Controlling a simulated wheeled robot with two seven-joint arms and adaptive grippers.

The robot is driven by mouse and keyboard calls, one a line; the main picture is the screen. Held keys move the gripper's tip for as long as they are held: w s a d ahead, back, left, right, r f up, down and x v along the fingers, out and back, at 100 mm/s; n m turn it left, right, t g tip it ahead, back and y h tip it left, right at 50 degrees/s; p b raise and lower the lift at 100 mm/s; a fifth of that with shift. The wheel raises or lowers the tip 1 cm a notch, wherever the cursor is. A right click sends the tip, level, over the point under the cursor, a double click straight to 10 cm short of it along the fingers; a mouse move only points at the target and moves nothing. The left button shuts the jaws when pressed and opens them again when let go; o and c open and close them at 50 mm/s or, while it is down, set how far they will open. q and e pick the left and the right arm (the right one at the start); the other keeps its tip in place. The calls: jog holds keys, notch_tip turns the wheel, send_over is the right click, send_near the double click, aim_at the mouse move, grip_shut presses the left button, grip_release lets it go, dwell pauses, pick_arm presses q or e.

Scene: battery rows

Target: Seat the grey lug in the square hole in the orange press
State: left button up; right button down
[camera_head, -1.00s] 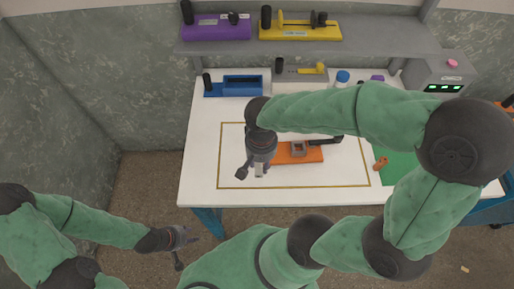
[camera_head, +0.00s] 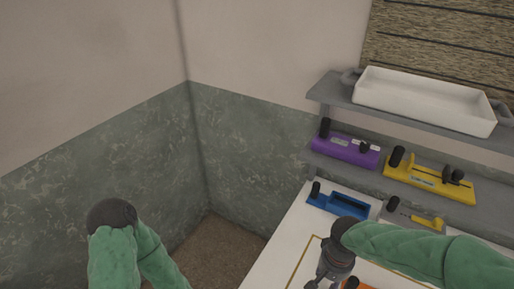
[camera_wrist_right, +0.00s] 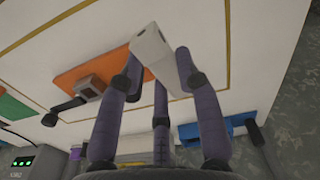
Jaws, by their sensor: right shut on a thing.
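The light grey lug (camera_wrist_right: 152,46) is a block held between the fingers of my right gripper (camera_wrist_right: 158,68) in the right wrist view. The orange press (camera_wrist_right: 68,76) lies on the white table to the left of the lug in that view, with a grey square block (camera_wrist_right: 91,88) and a dark handle on it. The lug is apart from the press. In the head view my right gripper (camera_head: 326,272) is at the bottom edge, and only a sliver of the orange press (camera_head: 354,284) shows beside it. My left gripper is out of view.
A blue fixture (camera_head: 336,204) and a grey fixture with a yellow part (camera_head: 408,216) stand at the table's back. A purple fixture (camera_head: 345,150) and a yellow fixture (camera_head: 428,179) are on the shelf. A white tray (camera_head: 425,97) sits above them.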

jog(key=w+f+n, duration=0.1)
jog(key=w+f, duration=0.1)
jog(key=w, duration=0.1)
jog(key=w+a+f+n, duration=0.1)
jog(key=w+f, duration=0.2)
jog(key=w, duration=0.1)
jog(key=w+f+n, duration=0.1)
jog(key=w+f, duration=0.1)
jog(key=w, duration=0.1)
jog(key=shift+w+a+f+n, duration=0.15)
jog(key=shift+w+a+n, duration=0.15)
jog(key=shift+w+a+f, duration=0.1)
jog(key=shift+w+f, duration=0.2)
